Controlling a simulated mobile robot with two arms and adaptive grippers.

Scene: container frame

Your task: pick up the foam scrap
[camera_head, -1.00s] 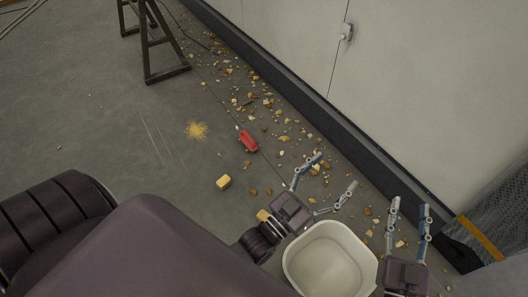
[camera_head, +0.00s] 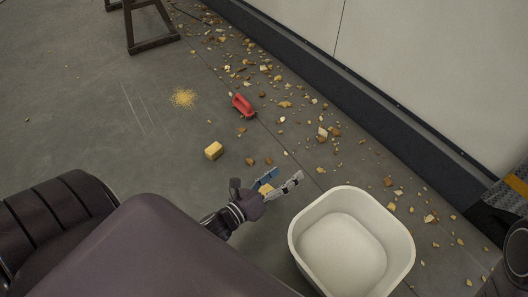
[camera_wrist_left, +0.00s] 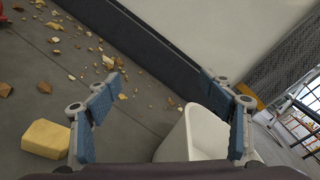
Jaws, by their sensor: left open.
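A yellow foam-like block (camera_head: 214,150) lies on the grey floor, up and left of my left gripper. A second, smaller-looking yellow piece (camera_head: 265,188) shows between the left gripper's fingers in the head view; I cannot tell its height. My left gripper (camera_head: 279,177) is open and points up and right. In the left wrist view a yellow block (camera_wrist_left: 45,138) lies on the floor outside the left finger; I cannot tell which of the two it is. Nothing shows gripped between the fingers (camera_wrist_left: 160,92). My right gripper's fingers are not visible.
A white bin (camera_head: 398,222) stands right of the left gripper; it also shows in the wrist view (camera_wrist_left: 190,130). A wall with a dark base (camera_head: 390,115) bounds the right.

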